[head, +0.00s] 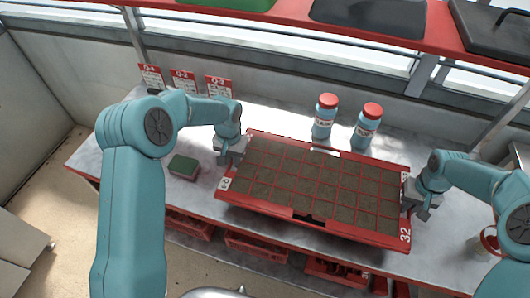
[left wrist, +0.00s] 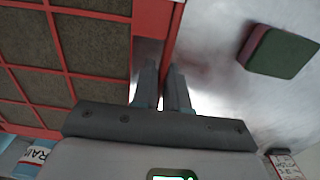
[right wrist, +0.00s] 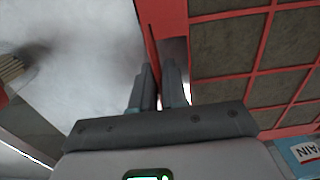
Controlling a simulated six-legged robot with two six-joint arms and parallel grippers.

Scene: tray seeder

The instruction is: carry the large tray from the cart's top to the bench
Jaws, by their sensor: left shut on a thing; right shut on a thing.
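The large red tray (head: 310,217), its cells filled with brown soil, is over the pale bench top (head: 130,150). I cannot tell whether its underside touches the bench. My left gripper (head: 231,157) is shut on the tray's left end wall; in the left wrist view the red rim (left wrist: 173,30) runs between the fingers (left wrist: 161,88). My right gripper (head: 410,203) is shut on the right end wall; the right wrist view shows the rim (right wrist: 150,40) between the fingers (right wrist: 158,88). The cart is not recognisable in these views.
Two blue bottles with red caps (head: 325,117) (head: 367,127) stand behind the tray. A green and red sponge (head: 183,166) lies left of it. Red cards (head: 183,82) stand at the back left. A red shelf (head: 290,14) hangs above. Red crates (head: 257,247) sit below the bench.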

